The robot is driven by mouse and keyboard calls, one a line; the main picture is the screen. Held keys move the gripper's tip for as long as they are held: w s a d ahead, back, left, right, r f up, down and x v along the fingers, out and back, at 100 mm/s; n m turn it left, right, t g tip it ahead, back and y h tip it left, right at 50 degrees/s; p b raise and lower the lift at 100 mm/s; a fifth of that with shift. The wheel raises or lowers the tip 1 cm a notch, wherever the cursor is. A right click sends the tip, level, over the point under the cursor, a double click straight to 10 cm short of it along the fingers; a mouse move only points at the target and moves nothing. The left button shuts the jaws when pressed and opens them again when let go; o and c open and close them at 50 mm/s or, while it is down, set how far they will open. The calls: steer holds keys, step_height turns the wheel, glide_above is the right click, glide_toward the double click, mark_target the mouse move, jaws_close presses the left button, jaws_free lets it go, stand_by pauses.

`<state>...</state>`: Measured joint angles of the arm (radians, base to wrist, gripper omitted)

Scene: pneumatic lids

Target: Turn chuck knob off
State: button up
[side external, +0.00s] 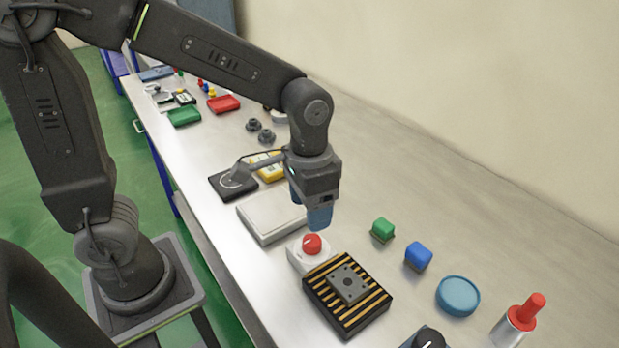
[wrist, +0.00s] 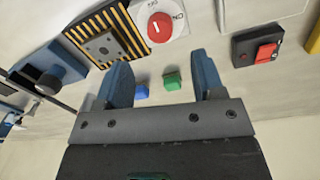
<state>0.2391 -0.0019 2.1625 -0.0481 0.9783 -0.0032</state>
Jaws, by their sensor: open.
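The chuck knob (side external: 312,243) is a round red knob with a white mark, on a small white base. It stands beside the black-and-yellow striped chuck (side external: 322,300), which has a grey plate (side external: 349,284) with holes on top. In the wrist view the knob (wrist: 160,27) shows beyond the fingers, with lettering on its base; "ON" is readable at the right. I cannot clearly tell which label the mark points to. My gripper (side external: 319,220) hangs above and near the knob, blue fingers down. In the wrist view its fingers (wrist: 163,80) are apart with nothing between them.
A green block (side external: 382,229), a blue block (side external: 418,256), a blue round lid (side external: 458,295) and a red-topped cylinder (side external: 520,318) stand right of the chuck. A white flat box (side external: 270,218) lies left of the knob.

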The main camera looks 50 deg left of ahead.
step_height(320, 180, up, 6)
steer(key=shift+a+f, duration=0.1)
steer(key=shift+a, duration=0.05)
stand_by(0.3)
steer(key=s+a+r+n+t, duration=0.1)
steer(key=s+a+n+t, duration=0.1)
steer(key=s+a+t, duration=0.3)
steer(key=shift+s+a+r+t, duration=0.35)
steer(key=shift+s+a, duration=0.95)
steer(key=shift+s, duration=0.45)
